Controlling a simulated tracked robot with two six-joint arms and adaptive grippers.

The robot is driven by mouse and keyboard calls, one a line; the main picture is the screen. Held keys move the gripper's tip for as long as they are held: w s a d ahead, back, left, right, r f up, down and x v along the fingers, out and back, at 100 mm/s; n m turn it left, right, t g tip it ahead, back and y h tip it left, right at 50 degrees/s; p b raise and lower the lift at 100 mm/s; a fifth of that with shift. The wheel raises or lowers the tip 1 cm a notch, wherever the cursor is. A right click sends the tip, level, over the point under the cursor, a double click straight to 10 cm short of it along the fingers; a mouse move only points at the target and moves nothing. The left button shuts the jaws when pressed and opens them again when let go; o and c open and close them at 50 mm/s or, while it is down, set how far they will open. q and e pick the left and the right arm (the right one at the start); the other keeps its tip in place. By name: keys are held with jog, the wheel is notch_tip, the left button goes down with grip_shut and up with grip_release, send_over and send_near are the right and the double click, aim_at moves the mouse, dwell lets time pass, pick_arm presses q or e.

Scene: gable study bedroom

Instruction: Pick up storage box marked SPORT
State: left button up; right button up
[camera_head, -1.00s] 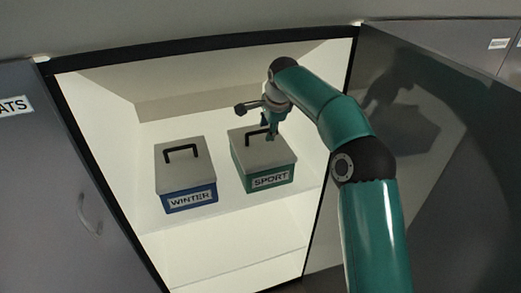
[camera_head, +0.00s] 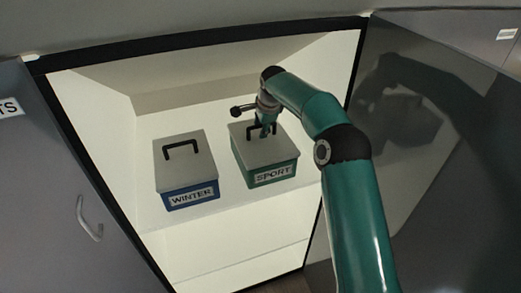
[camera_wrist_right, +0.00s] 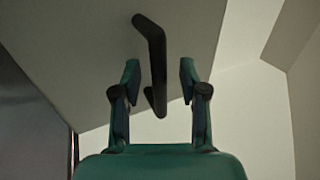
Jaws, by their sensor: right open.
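The storage box marked SPORT (camera_head: 272,172) is green with a grey lid and a black handle. It stands upright on the cupboard shelf, in the middle of the head view. My right gripper (camera_head: 265,131) is over its lid at the handle and hides part of it. In the right wrist view the black handle (camera_wrist_right: 153,58) lies between the two open fingers of my right gripper (camera_wrist_right: 160,85), with gaps on both sides. The grey lid (camera_wrist_right: 100,40) shows behind. My left gripper is not in view.
A blue box marked WINTER (camera_head: 190,197) with a grey lid stands to the left on the same shelf (camera_head: 225,222). An open grey door (camera_head: 50,190) is at the left. A dark panel (camera_head: 440,130) is at the right, close to my arm.

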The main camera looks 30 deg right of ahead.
grip_shut()
jog(key=shift+r, duration=0.3)
dwell(0.5)
